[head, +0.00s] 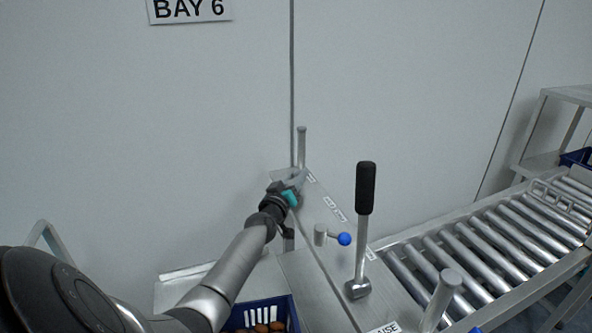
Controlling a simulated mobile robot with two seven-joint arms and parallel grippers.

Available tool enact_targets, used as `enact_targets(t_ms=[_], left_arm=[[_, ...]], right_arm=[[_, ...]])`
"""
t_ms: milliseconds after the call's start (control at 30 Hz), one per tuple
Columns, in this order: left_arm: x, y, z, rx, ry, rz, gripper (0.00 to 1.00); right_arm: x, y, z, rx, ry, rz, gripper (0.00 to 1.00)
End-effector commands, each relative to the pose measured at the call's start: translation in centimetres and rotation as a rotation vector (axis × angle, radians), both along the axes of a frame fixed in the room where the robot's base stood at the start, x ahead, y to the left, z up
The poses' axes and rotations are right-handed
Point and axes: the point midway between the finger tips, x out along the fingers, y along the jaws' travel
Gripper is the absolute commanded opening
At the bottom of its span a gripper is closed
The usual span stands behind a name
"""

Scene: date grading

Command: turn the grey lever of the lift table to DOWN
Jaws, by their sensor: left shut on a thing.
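My left gripper (291,192) reaches in from the left to the far end of the metal control strip (322,262). It is shut on a small light grey part, which looks like the grey lever (300,179). The fingers hide most of this lever, and I cannot tell its exact setting. White labels (334,208) lie along the strip beside it, with lettering too small to read. My right gripper is not in view.
Metal posts (301,147) rise at both ends. A blue crate (291,312) holds brown dates. A roller conveyor (490,248) runs right.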

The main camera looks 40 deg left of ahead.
Motion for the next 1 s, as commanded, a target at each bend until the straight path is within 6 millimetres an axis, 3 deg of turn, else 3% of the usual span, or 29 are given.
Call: enact_targets(t_ms=[633, 667, 833, 1000], left_arm=[[0.27, -0.35, 0.16, -0.006, -0.007, 0.026, 0.0], [0.27, -0.35, 0.16, -0.006, -0.007, 0.026, 0.43], [0.19, -0.24, 0.07, -0.004, -0.004, 0.027, 0.62], [0.09, -0.07, 0.02, -0.002, -0.002, 0.03, 0.64]], right_arm=[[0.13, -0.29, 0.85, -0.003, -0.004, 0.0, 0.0], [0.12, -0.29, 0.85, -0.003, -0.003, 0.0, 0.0], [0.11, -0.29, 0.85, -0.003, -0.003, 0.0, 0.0], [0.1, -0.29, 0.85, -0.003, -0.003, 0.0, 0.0]])
